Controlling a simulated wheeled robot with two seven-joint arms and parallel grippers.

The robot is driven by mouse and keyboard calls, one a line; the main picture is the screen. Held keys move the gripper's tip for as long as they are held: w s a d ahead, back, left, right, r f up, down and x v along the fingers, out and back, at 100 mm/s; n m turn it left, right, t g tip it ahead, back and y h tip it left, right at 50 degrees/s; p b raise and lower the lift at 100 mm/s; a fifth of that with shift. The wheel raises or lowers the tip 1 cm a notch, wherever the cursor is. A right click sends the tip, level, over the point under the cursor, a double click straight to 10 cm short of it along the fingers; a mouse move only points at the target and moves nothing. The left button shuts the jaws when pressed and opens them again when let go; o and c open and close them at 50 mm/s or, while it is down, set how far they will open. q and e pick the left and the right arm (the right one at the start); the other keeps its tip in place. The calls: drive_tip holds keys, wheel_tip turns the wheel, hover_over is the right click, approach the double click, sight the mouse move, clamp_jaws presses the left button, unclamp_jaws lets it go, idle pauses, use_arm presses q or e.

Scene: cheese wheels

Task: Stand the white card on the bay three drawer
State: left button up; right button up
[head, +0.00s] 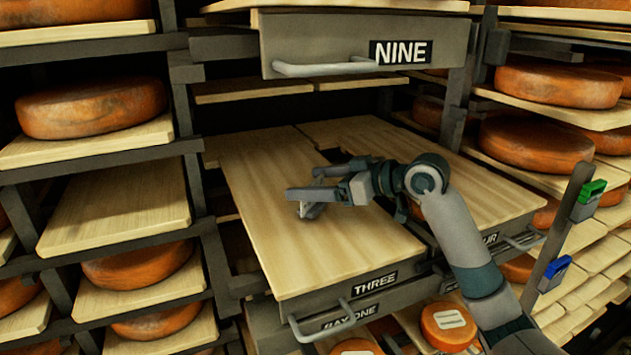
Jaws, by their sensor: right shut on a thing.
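The drawer marked THREE (290,250) is pulled out, with a bare wooden board on top and its label on the front. My right gripper (306,198) is over the middle of this board, its arm coming in from the lower right. It is shut on a small pale thing, which looks like the white card (312,211). The fingers hide part of the card, and I cannot tell whether its lower edge touches the board. My left gripper is not in view.
A drawer marked NINE (320,40) juts out above. Beside drawer THREE is another pulled-out board (480,195), its label partly hidden by my arm. Shelves with orange cheese wheels (90,107) stand on both sides. A post at right carries a green clip (590,200) and a blue clip (553,273).

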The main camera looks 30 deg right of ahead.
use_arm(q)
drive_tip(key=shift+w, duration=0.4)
use_arm(e)
drive_tip(key=shift+s, duration=0.1)
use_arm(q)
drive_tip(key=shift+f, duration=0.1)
use_arm(e)
drive_tip(key=shift+f, duration=0.2)
drive_tip(key=o, duration=1.1)
drive_tip(key=shift+o, duration=0.2)
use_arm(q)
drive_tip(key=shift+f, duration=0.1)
use_arm(e)
drive_tip(key=shift+d, duration=0.1)
drive_tip(key=shift+s+d+b, duration=0.35)
drive_tip(key=shift+s+b, duration=0.1)
use_arm(q)
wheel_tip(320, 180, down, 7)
drive_tip(key=b, duration=0.6)
use_arm(e)
drive_tip(key=v, duration=1.6)
drive_tip(key=shift+r, duration=0.3)
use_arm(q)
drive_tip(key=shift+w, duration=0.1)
use_arm(e)
drive_tip(key=shift+s+a, duration=0.1)
